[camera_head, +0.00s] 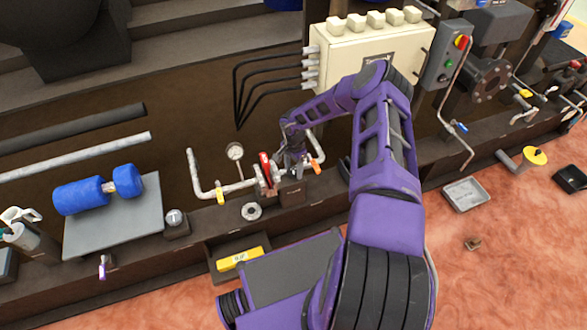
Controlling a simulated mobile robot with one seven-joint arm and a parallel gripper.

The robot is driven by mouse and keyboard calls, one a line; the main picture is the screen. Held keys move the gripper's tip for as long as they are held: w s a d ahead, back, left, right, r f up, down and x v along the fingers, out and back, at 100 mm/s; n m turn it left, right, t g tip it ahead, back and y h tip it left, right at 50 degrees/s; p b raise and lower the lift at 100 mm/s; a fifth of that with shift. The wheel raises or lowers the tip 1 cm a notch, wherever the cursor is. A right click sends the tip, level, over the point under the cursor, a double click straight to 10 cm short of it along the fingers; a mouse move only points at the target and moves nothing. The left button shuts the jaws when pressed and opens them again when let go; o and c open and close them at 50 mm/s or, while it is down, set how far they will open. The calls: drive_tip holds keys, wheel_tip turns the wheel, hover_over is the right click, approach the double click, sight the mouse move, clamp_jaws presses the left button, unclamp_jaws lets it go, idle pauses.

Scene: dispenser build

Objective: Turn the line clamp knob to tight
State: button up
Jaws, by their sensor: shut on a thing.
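My gripper (297,170) is at the pipe line in the middle of the view, between a red lever (265,167) and an orange handle (318,166). It is small here and partly covered by its own wrist. It is shut on a small part at the line, which looks to be the line clamp knob. The knob is hidden by the gripper, so its turn position cannot be told. The grey pipe (195,175) runs from the left to the gripper, with a yellow handle (220,190) on it. A round gauge (235,151) stands behind the pipe.
A cream control box (345,55) with black cables stands behind my arm. A grey plate (120,225) with a blue dumbbell-shaped part (82,196) is at left. An open drawer with a yellow block (240,258) is below the pipe. A grey tray (466,195) lies on the floor at right.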

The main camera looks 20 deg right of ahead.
sight(294, 170)
drive_tip(key=m, duration=1.2)
drive_tip(key=shift+m+p, duration=0.4)
drive_tip(key=m, duration=1.1)
drive_tip(key=shift+m+p, duration=0.3)
drive_tip(key=shift+m, duration=0.1)
drive_tip(key=o, duration=1.4)
wheel_tip(294, 170, up, 18)
drive_tip(key=p, duration=0.2)
drive_tip(key=shift+f+p, duration=0.25)
drive_tip(key=shift+p, duration=0.1)
